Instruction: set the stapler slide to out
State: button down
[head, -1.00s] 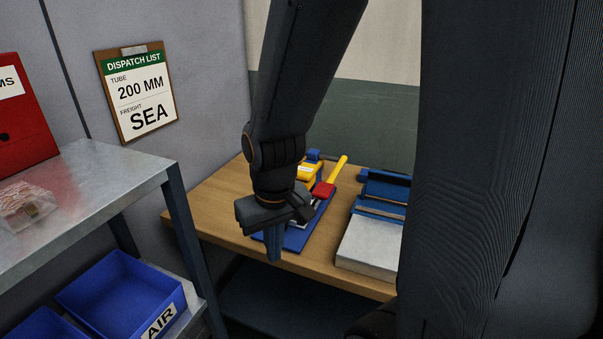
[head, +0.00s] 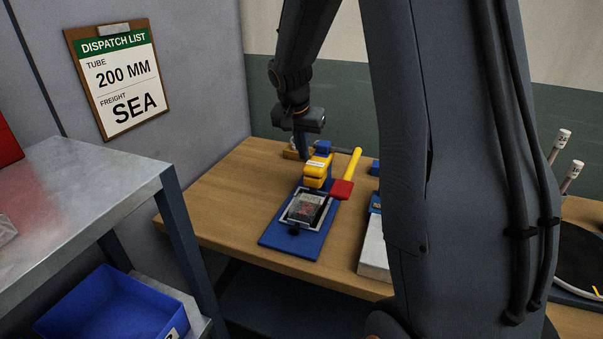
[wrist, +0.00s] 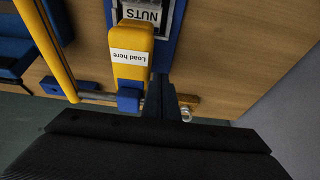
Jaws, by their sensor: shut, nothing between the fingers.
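The stapler stands on a blue base plate (head: 285,242) on the wooden bench. It has a yellow body (head: 317,169) and a yellow lever with a red block (head: 342,189). Its slide is a grey-framed tray (head: 286,217) in front of the body, holding a clear packet (head: 306,207), with a black knob (head: 294,231) at the near end. The wrist view shows the yellow body (wrist: 132,45) labelled "Load here" and a packet (wrist: 142,14) reading "NUTS". My gripper (head: 301,148) is shut and empty, pointing down at the body's rear; contact cannot be told.
A small wooden block with a metal piece (wrist: 188,104) lies close behind the stapler. A grey and blue device (head: 374,250) stands to its right, partly hidden by my arm. A metal shelf (head: 90,210) is at left. The bench left of the stapler is clear.

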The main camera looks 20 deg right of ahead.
jog(key=p+x, duration=0.2)
jog(key=x, duration=0.7)
jog(key=shift+f+p, duration=0.35)
jog(key=shift+p, duration=0.05)
jog(key=shift+s+a+r+p, duration=0.2)
jog(key=shift+s+a+p, duration=0.3)
jog(key=shift+s+a, duration=0.45)
jog(key=shift+s+a+f, duration=0.15)
jog(key=shift+s+a, duration=0.2)
jog(key=shift+a, duration=0.05)
